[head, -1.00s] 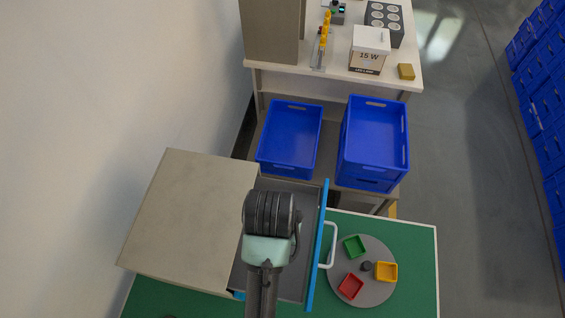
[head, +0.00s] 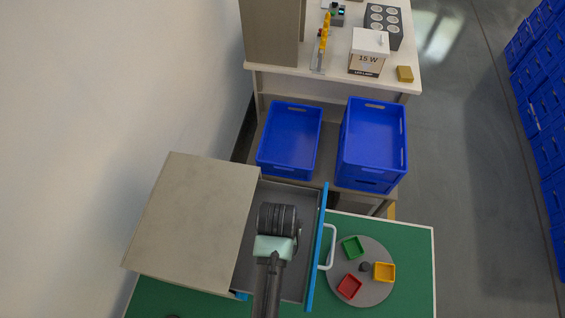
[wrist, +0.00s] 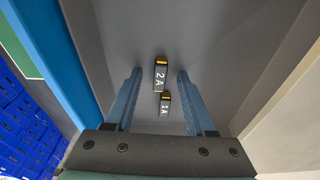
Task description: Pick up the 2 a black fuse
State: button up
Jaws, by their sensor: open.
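The black 2 A fuse (wrist: 160,75) lies on the grey drawer floor in the wrist view, with a gold end and white lettering. It sits between and just beyond my fingertips, apart from both. A smaller black 1 A fuse (wrist: 165,105) lies close beside it, nearer my palm in the picture. My gripper (wrist: 158,78) is open and empty, with a blue-grey finger on each side of the fuses. In the head view my arm reaches down into the open drawer (head: 304,207), and hides the fuses and the fingers.
The drawer's blue front (head: 317,245) and the grey cabinet (head: 192,222) flank my gripper. A round tray (head: 372,296) with green, red and yellow bins stands right of the drawer handle (head: 329,247). Blue crates (head: 290,138) stand behind.

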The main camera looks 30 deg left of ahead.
jog(key=shift+c, duration=0.2)
grip_shut()
jog(key=shift+r, duration=0.1)
